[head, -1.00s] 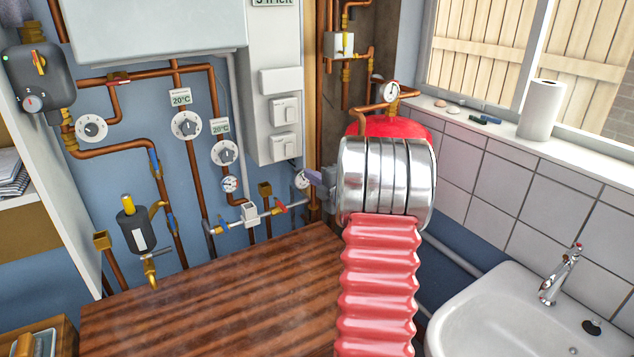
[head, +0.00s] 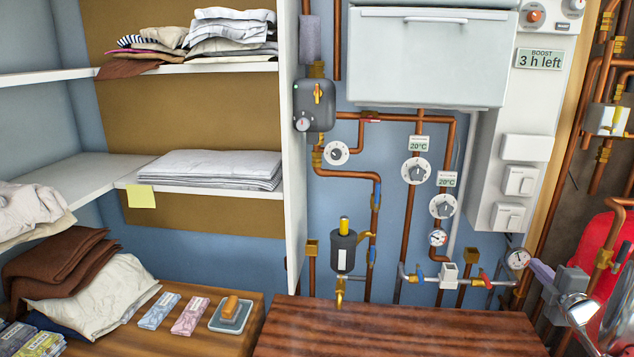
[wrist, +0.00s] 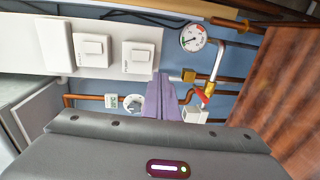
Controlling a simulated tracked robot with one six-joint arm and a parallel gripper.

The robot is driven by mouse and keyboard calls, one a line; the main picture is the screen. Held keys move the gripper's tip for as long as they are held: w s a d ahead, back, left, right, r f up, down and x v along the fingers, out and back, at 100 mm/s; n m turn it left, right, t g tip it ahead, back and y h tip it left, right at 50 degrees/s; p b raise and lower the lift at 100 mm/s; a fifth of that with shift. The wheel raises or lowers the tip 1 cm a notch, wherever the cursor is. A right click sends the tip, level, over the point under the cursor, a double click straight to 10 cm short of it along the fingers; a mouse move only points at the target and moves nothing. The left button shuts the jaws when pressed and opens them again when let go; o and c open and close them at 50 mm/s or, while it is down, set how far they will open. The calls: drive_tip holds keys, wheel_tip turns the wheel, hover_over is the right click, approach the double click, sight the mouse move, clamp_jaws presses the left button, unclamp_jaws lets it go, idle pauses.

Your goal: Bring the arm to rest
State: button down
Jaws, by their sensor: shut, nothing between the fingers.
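My gripper (head: 540,269) shows at the right of the head view, with its purple fingers pointing left toward a small round gauge (head: 518,258) on the pipework. Whether they touch anything there cannot be told from this view. In the wrist view, the purple fingers of my gripper (wrist: 161,80) are together and hold nothing. They point toward the white switch panel (wrist: 112,50) and pipes. Most of my arm is cut off by the right edge of the head view.
A brown wooden worktop (head: 390,332) lies below the pipes, its visible part clear. Copper pipes and dials (head: 416,170) cover the blue wall. A red vessel (head: 597,240) stands behind my arm. Shelves with folded linen (head: 210,168) are at left. A soap dish (head: 231,316) sits on a lower wooden surface.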

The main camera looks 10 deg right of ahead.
drive_tip(key=s+d+f+m+g+h, duration=0.2)
drive_tip(key=s+d+f+m+g, duration=0.25)
drive_tip(key=s+f+m, duration=0.35)
drive_tip(key=s+a+f+m+g, duration=0.2)
drive_tip(key=s+a+m+g, duration=0.1)
drive_tip(key=a+m+g, duration=0.2)
drive_tip(key=s+a+r+y, duration=0.2)
drive_tip(key=s+a+r, duration=0.2)
drive_tip(key=a, duration=1.2)
drive_tip(key=s+a+r+m+y, duration=0.1)
drive_tip(key=s+a+r, duration=0.3)
drive_tip(key=a, duration=1.3)
drive_tip(key=s+a+r+y, duration=0.3)
drive_tip(key=s+a+r, duration=0.1)
drive_tip(key=a, duration=1.3)
drive_tip(key=shift+s+a+r+g+y, duration=0.15)
drive_tip(key=shift+s+r+g+y, duration=0.2)
drive_tip(key=shift+s, duration=0.35)
